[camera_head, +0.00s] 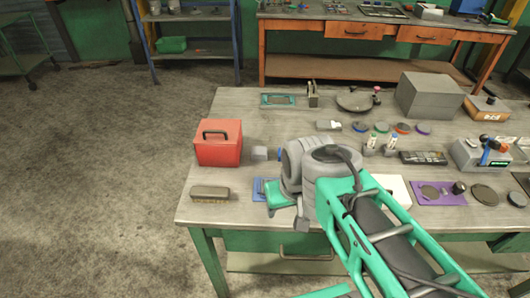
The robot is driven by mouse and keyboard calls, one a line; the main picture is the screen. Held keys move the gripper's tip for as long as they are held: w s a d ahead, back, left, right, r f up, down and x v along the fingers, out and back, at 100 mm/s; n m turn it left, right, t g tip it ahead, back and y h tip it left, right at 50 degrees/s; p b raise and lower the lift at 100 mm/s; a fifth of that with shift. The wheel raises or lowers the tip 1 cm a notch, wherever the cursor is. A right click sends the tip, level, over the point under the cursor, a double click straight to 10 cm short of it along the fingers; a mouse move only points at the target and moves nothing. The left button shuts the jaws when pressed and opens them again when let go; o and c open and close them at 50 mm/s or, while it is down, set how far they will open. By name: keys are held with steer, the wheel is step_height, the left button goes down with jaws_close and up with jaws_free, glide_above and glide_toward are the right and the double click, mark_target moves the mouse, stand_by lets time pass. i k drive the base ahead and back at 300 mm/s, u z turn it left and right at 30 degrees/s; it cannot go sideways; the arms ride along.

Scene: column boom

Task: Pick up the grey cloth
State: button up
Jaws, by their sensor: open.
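I cannot pick out the grey cloth for certain. A small pale grey piece (260,153) lies just right of the red box, but it looks more like a block than a cloth. My arm reaches in from the lower right, and its wrist is over the front left part of the table. My gripper's jaws cannot be made out; the wrist and arm hide that spot and part of the tabletop behind them. A blue item (260,187) shows partly beside my wrist.
A red box with a handle (218,150) and a brush-like block (210,193) are on the table's left. A shallow pan (355,101), a large grey box (430,96) and a purple mat (418,197) stand further right. Bare table (235,208) shows at the front left.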

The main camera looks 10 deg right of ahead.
mark_target(257, 153)
steer(key=k, duration=0.5)
steer(key=u, duration=1.25)
steer(key=i, duration=0.55)
steer(key=z, duration=0.65)
steer(key=i, duration=0.55)
